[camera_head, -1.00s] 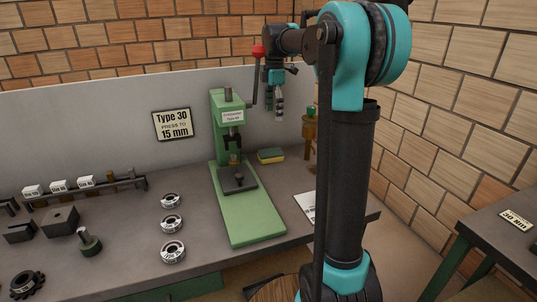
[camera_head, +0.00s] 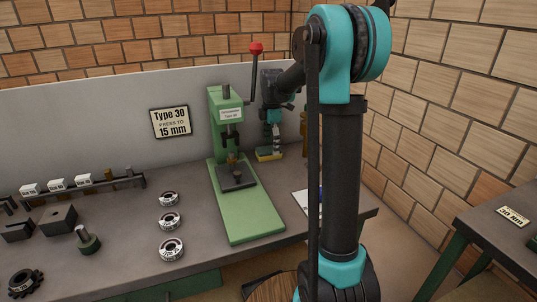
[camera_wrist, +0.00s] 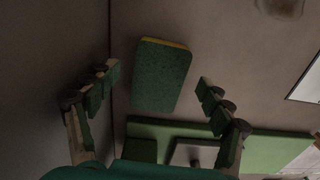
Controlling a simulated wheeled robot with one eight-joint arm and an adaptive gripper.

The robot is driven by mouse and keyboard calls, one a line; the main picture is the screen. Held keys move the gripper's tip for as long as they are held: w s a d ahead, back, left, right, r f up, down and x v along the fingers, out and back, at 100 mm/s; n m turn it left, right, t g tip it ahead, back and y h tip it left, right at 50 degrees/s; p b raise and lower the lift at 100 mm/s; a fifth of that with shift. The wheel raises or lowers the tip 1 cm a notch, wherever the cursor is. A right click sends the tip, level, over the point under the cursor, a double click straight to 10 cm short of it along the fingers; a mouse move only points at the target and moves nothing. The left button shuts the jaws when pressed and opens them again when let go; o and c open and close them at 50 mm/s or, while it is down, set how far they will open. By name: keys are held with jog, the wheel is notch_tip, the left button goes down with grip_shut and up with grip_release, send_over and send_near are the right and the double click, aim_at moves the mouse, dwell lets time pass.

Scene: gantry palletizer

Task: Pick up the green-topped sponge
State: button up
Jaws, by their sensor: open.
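The green-topped sponge (camera_wrist: 162,78) lies flat on the bench, dark green on top with a yellow edge, and shows whole in the wrist view. In the head view the sponge (camera_head: 266,156) is partly hidden behind my gripper. My gripper (camera_wrist: 158,84) is open and empty, with one finger on each side of the sponge in the wrist view. In the head view my gripper (camera_head: 276,152) points down over the sponge. I cannot tell the exact height left between fingertips and sponge.
The green press (camera_head: 235,170) with its red-knobbed lever stands just left of my gripper. A grey back panel (camera_head: 90,130) runs close behind the sponge. A brass-coloured object (camera_head: 305,130) and a paper sheet (camera_head: 303,202) lie to the right. Several bearings (camera_head: 171,222) sit left of the press.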

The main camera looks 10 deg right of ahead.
jog(key=shift+f, duration=1.15)
jog(key=c, duration=0.8)
jog(key=shift+r, duration=0.1)
notch_tip(320, 180, up, 20)
jog(key=shift+f, duration=0.1)
jog(key=c, duration=0.3)
jog(key=shift+c, duration=0.2)
